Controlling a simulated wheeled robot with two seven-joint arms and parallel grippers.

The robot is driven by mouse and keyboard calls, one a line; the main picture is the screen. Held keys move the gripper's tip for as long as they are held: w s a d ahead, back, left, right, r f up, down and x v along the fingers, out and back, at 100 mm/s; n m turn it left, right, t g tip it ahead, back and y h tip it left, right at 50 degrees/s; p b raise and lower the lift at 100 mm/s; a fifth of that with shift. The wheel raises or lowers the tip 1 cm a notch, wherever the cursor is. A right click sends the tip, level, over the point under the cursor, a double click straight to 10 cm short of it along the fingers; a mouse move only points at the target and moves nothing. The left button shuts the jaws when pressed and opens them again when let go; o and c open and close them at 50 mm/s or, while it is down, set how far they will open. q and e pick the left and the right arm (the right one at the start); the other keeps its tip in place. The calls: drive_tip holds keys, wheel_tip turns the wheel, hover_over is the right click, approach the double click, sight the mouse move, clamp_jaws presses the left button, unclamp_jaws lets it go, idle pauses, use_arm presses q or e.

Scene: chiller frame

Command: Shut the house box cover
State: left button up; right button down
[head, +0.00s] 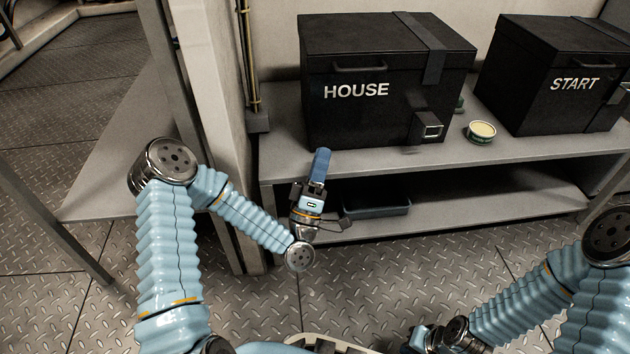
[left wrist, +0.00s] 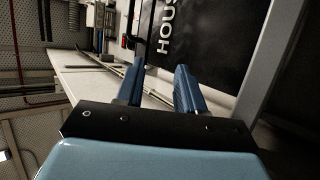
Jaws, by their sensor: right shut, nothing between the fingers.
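The black house box (head: 365,115) stands on the upper shelf, with "HOUSE" in white on its front. Its cover (head: 360,38) looks down on the box, with a handle on the front edge, a strap over the top and a buckle low on the front. The box front also shows in the left wrist view (left wrist: 205,40). My left gripper (head: 320,160) is in front of the shelf edge, below and left of the box, apart from it. Its blue fingers (left wrist: 160,82) are spread with nothing between them. My right gripper (head: 420,338) is shut, low at the bottom edge, partly cut off.
A black start box (head: 565,85) stands to the right on the same shelf (head: 380,158). A small round tin (head: 481,132) stands between the boxes near the front. A dark blue tray (head: 375,205) lies on the lower shelf. A pale post (head: 215,100) rises left of the shelf.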

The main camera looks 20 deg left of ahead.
use_arm(q)
drive_tip(key=v, duration=0.5)
drive_tip(key=shift+s, duration=0.15)
